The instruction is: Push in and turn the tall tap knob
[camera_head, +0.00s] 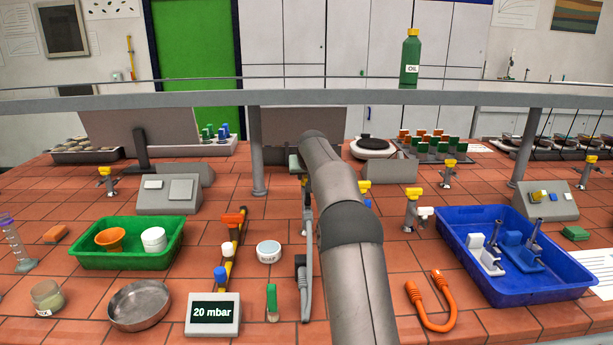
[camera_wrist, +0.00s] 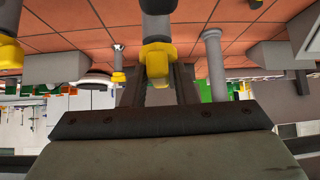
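In the wrist view a yellow tap knob (camera_wrist: 156,60) on a dark grey stem sits between the two fingers of my gripper (camera_wrist: 160,80). The fingers stand apart on either side of it, with narrow gaps showing, so my gripper looks open around the knob. In the head view my arm hides most of the gripper and this knob.
Another yellow-topped tap (camera_head: 413,208) stands right of my arm, and a smaller one (camera_head: 364,188) shows just behind it. A soap tub (camera_head: 269,252), a 20 mbar display (camera_head: 213,315), an orange hose (camera_head: 437,322) and a blue tray (camera_head: 530,292) are nearby. A grey shelf rail (camera_head: 210,98) crosses behind.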

